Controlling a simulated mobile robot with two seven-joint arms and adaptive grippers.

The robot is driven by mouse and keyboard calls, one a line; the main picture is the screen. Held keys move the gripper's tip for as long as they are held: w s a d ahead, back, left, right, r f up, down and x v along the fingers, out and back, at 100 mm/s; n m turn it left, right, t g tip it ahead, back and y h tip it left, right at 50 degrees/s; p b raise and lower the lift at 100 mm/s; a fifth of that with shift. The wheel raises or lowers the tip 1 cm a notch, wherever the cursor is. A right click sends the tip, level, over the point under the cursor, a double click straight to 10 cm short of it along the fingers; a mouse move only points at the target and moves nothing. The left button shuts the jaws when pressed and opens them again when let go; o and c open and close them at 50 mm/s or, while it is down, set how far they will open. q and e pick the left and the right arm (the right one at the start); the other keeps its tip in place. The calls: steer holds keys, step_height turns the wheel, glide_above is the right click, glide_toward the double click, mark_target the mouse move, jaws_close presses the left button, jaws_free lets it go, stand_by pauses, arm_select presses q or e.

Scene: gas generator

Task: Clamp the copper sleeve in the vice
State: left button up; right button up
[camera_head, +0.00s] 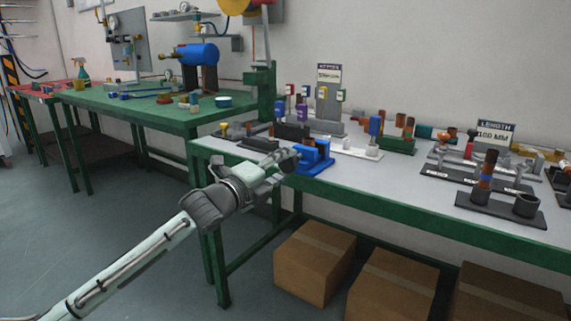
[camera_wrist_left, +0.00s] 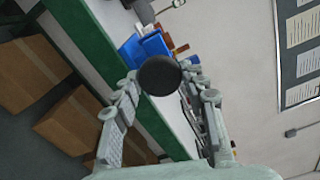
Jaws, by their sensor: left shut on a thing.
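A small blue vice (camera_head: 314,158) stands at the front left edge of the grey table and shows as blue blocks in the wrist view (camera_wrist_left: 146,49). My left gripper (camera_head: 283,162) is at the vice's left side. In the wrist view, a dark round knob (camera_wrist_left: 159,75) sits between the fingertips, in front of the vice; the left gripper is shut on it. The knob covers part of the vice, so I cannot tell whether a copper sleeve is between its jaws. Several copper-coloured cylinders stand further back, one at the green block (camera_head: 409,127). My right gripper is not in view.
The grey table (camera_head: 430,218) has a bare strip along its front. A black rack (camera_head: 498,207) and a LENGTH sign (camera_head: 494,133) are at right. Brown boxes (camera_head: 314,263) lie below. A green workbench (camera_head: 150,107) is at the back left.

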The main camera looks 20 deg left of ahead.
arm_select(q)
steer(key=shift+m+p, duration=0.65)
steer(key=shift+m, duration=0.65)
steer(key=o, duration=1.2)
